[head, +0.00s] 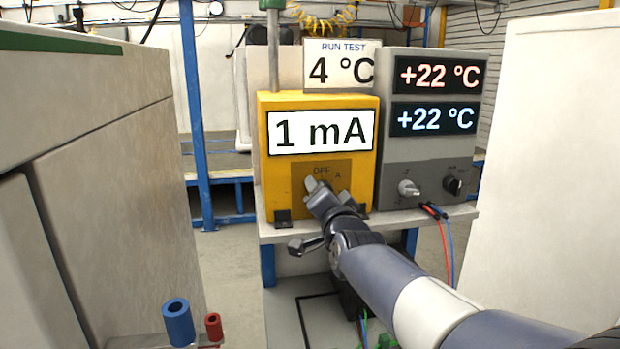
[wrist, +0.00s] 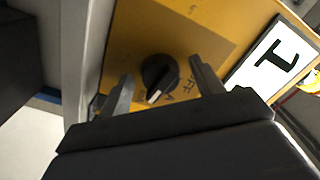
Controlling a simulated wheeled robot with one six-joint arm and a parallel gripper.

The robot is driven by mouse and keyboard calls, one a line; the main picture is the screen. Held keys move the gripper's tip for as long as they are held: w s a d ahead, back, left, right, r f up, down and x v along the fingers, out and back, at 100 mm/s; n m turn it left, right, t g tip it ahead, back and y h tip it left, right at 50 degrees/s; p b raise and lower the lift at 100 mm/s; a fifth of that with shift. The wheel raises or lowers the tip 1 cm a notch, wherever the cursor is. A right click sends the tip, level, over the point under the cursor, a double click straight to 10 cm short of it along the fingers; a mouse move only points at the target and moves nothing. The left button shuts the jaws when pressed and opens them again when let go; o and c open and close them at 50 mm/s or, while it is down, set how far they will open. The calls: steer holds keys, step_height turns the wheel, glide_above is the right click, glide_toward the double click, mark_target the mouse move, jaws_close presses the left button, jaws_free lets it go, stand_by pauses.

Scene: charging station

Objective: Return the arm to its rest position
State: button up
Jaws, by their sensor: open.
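My arm (head: 405,278) reaches from the lower right to the front of a yellow meter box (head: 267,165), whose display reads "1 mA". My gripper (head: 325,186) is at the box's dial panel and hides most of it in the head view. In the wrist view my gripper (wrist: 160,92) is open, with one finger on either side of a black rotary knob (wrist: 158,76) with a pale pointer mark. I cannot tell whether the fingers touch the knob. No rest place for the arm can be made out.
A grey unit (head: 430,148) with two "+22 °C" displays stands right of the yellow box on a shelf (head: 420,216). A sign reads "RUN TEST 4 °C" (head: 340,66). Large pale cabinets stand at left (head: 110,180) and right (head: 550,170). Blue (head: 178,322) and red (head: 214,327) cylinders are at lower left.

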steer(key=n+p, duration=0.1)
steer(key=p, duration=0.1)
steer(key=n+p, duration=0.2)
steer(key=p, duration=0.1)
steer(key=shift+d+r+n, duration=0.1)
steer(key=shift+r+n, duration=0.1)
steer(key=shift+n, duration=0.1)
steer(key=n+p, duration=0.4)
steer(key=p, duration=0.2)
steer(key=shift+p, duration=0.3)
steer(key=b+v, duration=0.2)
steer(key=v, duration=0.4)
steer(key=shift+f, duration=0.25)
steer(key=shift+s, duration=0.15)
